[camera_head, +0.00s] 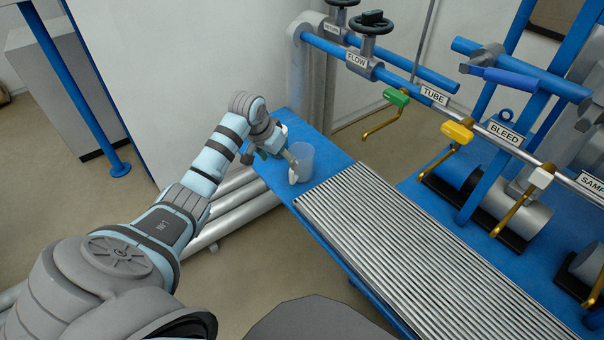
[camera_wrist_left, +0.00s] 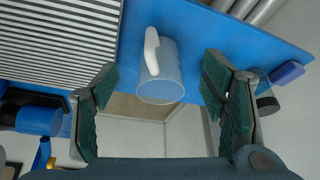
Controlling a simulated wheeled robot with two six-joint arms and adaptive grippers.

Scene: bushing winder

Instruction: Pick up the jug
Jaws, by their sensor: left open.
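The jug (camera_head: 304,158) is a translucent pale cup with a white handle. It stands on the blue table (camera_head: 330,155) at its far left end, beside the ribbed grey surface. My left gripper (camera_head: 286,156) is at the jug's left side in the head view. In the left wrist view the jug (camera_wrist_left: 160,75) shows between the two open green-padded fingers of the left gripper (camera_wrist_left: 163,100), with gaps on both sides. Its white handle (camera_wrist_left: 151,50) faces the ribbed surface side. I cannot tell whether the jug's depth lies fully between the fingertips. My right gripper is not in view.
The ribbed grey surface (camera_head: 420,260) covers most of the table right of the jug. Pipes with a green-handled valve (camera_head: 396,98) and a yellow-handled valve (camera_head: 457,132) run behind it. A small blue block (camera_wrist_left: 287,73) shows near the table edge in the wrist view.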

